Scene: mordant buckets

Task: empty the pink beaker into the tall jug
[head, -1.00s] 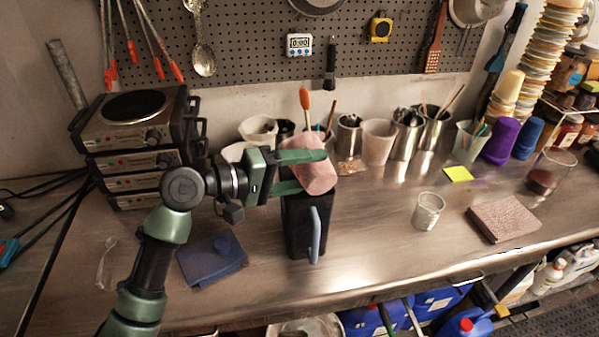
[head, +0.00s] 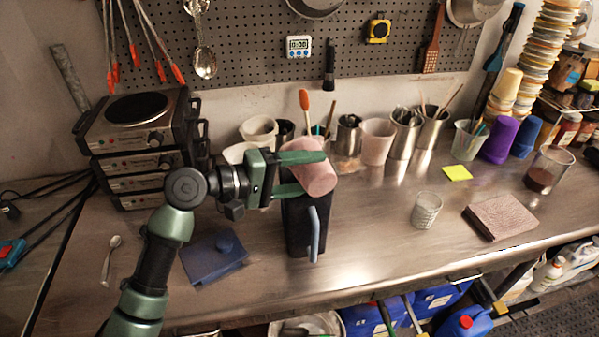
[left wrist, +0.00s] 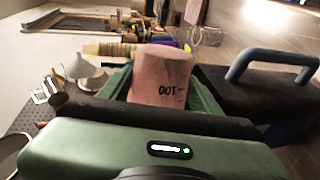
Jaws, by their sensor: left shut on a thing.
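The pink beaker (head: 314,178) is in my left gripper (head: 308,174), whose green fingers are shut on its sides. The gripper comes in from the left and holds the beaker strongly tilted above the tall jug. The tall jug (head: 297,228) is dark, upright on the bench, with a blue-grey handle (head: 314,236) facing the front. The beaker overlaps the jug's top, so its mouth and any pouring stream are hidden. In the left wrist view the beaker (left wrist: 162,72) shows dark markings between the fingers, and the jug (left wrist: 235,92) is at the right.
A blue flat object (head: 212,257) and a spoon (head: 110,258) lie left of the jug. A small glass (head: 426,209) and a pinkish block (head: 503,217) stand to the right. Pots and tool holders line the back. Stacked hot plates (head: 140,140) stand at the left.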

